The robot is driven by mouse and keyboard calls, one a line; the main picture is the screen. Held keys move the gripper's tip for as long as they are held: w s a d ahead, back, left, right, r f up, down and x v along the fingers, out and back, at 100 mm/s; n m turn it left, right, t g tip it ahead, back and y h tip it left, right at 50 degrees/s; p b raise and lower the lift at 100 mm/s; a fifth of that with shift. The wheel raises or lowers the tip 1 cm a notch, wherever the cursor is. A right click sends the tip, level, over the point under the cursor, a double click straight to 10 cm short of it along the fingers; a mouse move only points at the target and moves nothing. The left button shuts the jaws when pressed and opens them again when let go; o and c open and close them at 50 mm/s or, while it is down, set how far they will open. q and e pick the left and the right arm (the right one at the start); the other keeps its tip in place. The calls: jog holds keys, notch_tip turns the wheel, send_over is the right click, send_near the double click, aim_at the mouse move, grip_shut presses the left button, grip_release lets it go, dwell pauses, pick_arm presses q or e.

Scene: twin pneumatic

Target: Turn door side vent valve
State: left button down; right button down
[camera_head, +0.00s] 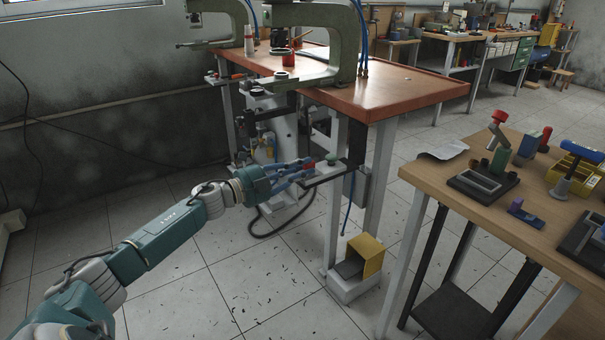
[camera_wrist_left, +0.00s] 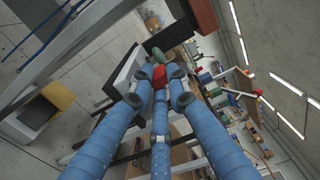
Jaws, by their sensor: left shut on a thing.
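The red valve handle (camera_head: 309,164) is at the end of a bracket on the side of the orange-topped press table. My left gripper (camera_head: 304,168) reaches it from the left, and its blue fingers are closed around it. In the left wrist view the red handle (camera_wrist_left: 159,77) sits between the fingertips (camera_wrist_left: 157,88), partly hidden by them. A green knob (camera_head: 331,158) is just beyond it, and it also shows in the left wrist view (camera_wrist_left: 160,55). My right gripper is not in view.
The press table (camera_head: 400,94) carries green C-frame presses (camera_head: 345,40). A wooden bench (camera_head: 440,185) with fixtures is at the right. The tiled floor at front left is free.

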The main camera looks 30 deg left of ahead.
pick_arm(q)
jog(key=shift+f, duration=0.2)
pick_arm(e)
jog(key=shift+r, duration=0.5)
pick_arm(q)
jog(key=c, duration=1.9)
grip_release()
jog(key=v, duration=1.2)
jog(key=shift+r, duration=0.1)
